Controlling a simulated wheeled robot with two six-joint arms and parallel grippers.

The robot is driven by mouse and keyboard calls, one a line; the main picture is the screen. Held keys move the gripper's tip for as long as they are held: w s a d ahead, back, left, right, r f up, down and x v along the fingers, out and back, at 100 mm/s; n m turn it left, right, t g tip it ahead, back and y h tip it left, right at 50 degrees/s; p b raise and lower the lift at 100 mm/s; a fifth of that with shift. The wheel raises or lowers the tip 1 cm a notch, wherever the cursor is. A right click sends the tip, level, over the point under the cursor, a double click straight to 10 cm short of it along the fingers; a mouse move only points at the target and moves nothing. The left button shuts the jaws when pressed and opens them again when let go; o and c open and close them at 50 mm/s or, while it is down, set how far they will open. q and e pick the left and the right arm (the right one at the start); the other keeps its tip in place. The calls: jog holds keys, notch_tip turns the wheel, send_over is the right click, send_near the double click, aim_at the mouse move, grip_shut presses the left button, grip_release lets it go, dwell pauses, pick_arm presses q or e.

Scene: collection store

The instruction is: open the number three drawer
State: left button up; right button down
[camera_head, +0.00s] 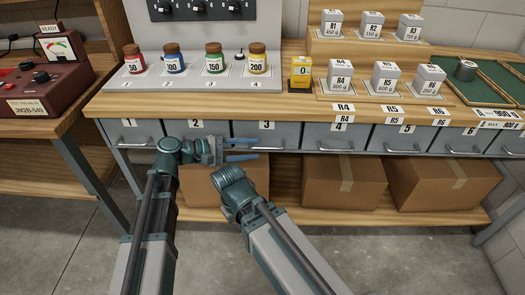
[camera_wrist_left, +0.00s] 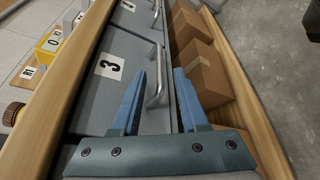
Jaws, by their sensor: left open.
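The number three drawer (camera_head: 285,131) is a grey front under the bench top, level with its neighbours. In the left wrist view the drawer (camera_wrist_left: 93,95) shows its white 3 label and a pale bar handle (camera_wrist_left: 158,78). My left gripper (camera_head: 258,149) reaches in from the left at handle height, jaws pointing right. Its blue fingers are open, and in the left wrist view the handle lies between the fingertips (camera_wrist_left: 158,74). I cannot tell whether either finger touches it. My right arm shows in the head view, but its jaws do not.
Other numbered drawers flank it, such as drawer two (camera_head: 196,127) and drawer four (camera_head: 335,137). Cardboard boxes (camera_head: 340,182) stand on the lower shelf (camera_head: 290,207). Bottles and grey weights stand on the bench top (camera_head: 130,103). Floor in front is clear.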

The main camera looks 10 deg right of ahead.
aim_at(258, 149)
pick_arm(q)
jog(key=shift+b+x, duration=0.3)
jog(key=shift+x, duration=1.75)
grip_shut()
